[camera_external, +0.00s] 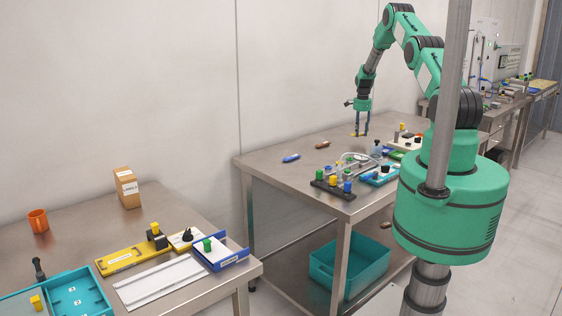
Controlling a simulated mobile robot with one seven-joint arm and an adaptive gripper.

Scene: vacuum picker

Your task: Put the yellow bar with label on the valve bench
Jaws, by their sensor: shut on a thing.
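A long flat yellow bar with a white label (140,251) lies on the left steel table (205,293), with a dark block with a yellow top at its right end. My gripper (361,133) points down over the back of the middle steel table (262,160), far to the right of that bar. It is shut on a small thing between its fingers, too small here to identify. I cannot tell which bench is the valve bench; a bench with panels and pipes (500,119) stands at the far right.
The middle table carries a blue tool (291,158), a brown-handled tool (322,145), a dark rack of coloured caps (333,186) and several small parts. A teal bin (350,268) is on its lower shelf. A cardboard box (127,188) and orange cup (38,220) stand on the left table.

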